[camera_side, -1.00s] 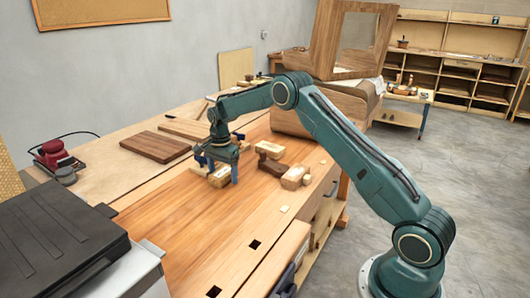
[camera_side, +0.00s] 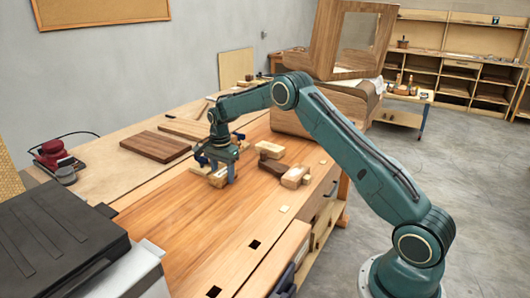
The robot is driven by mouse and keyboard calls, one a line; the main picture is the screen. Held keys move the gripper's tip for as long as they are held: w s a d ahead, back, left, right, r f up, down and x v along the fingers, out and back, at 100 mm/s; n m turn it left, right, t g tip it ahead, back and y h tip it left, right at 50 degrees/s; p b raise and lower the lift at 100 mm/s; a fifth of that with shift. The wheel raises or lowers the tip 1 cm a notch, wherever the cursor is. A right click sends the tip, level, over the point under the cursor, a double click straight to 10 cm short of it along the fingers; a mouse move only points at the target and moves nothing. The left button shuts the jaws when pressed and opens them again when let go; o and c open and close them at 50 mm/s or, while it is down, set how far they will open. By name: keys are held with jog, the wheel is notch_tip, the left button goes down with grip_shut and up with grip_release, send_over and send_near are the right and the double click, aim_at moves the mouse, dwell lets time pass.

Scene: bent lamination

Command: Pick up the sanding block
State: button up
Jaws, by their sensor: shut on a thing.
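The sanding block (camera_side: 217,179) is a small pale wooden block on the workbench, near the middle of the picture. My gripper (camera_side: 218,173) points down over it, with one finger on each side, and is shut on the block. The wrist and fingers hide part of the block. I cannot tell whether the block still touches the bench top.
Several other wooden blocks and a dark plane-like tool (camera_side: 270,165) stand close to the right of my gripper. A dark board (camera_side: 156,146) lies to the left, with a red sander (camera_side: 54,157) beyond it.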

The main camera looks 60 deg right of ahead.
aim_at(223, 172)
jog(key=shift+r, duration=0.15)
notch_tip(223, 172, up, 20)
dwell(0.7)
dwell(0.4)
